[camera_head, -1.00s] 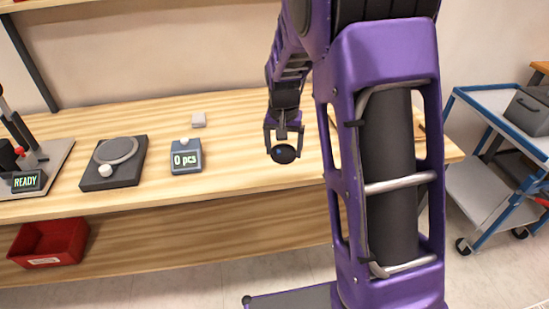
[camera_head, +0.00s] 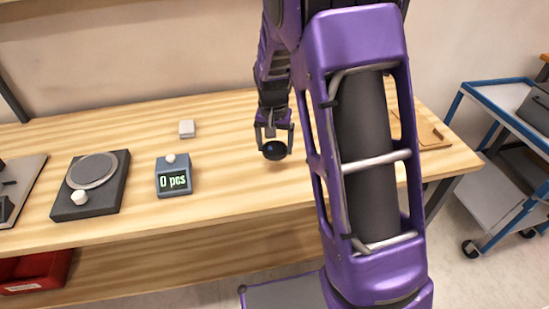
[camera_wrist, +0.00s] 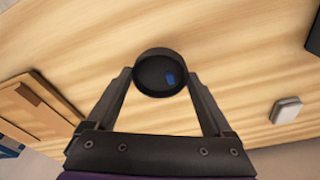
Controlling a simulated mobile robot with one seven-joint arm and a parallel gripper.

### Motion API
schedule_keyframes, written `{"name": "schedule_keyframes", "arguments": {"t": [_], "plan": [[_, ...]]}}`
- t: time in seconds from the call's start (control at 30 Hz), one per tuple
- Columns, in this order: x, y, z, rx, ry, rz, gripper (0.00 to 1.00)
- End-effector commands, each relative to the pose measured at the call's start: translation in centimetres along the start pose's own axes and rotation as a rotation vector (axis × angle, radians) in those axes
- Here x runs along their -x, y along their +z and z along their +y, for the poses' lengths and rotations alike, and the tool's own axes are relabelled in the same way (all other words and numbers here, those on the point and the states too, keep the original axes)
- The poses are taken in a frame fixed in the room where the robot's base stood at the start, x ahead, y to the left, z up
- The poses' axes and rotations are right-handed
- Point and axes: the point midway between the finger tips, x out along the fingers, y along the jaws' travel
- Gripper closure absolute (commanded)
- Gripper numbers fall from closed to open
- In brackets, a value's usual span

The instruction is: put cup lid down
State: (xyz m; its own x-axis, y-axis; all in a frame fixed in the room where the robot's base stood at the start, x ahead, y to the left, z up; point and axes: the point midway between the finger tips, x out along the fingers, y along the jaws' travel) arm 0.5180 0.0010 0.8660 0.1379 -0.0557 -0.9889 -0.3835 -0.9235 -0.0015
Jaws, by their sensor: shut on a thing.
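The cup lid (camera_head: 274,151) is a small round black disc with a raised rim and a blue mark inside. In the wrist view the lid (camera_wrist: 160,73) sits between the two fingertips, with the blue mark facing the camera. My gripper (camera_head: 274,142) is shut on the lid and hangs over the wooden workbench (camera_head: 235,180), right of the counter display. I cannot tell whether the lid touches the bench top.
A blue-grey counter (camera_head: 173,178) reading "0 pcs", a dark device with a round plate (camera_head: 90,185) and a small pale block (camera_head: 187,129) stand to the left. A wooden tray (camera_head: 430,137) lies at the right end. Bench around the lid is clear.

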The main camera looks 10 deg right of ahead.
Motion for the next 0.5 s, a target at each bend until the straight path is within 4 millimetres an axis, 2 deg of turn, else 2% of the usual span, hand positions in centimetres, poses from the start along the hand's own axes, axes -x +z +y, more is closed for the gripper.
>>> {"name": "schedule_keyframes", "arguments": {"t": [0.17, 0.33, 0.5], "plan": [[-1.4, 0.2, 0.0, 0.000, 0.000, -0.001, 0.68], [-3.9, 0.6, 0.1, 0.001, 0.001, -0.001, 0.68], [-4.2, 0.6, 0.0, 0.001, 0.000, 0.001, 0.68]]}}
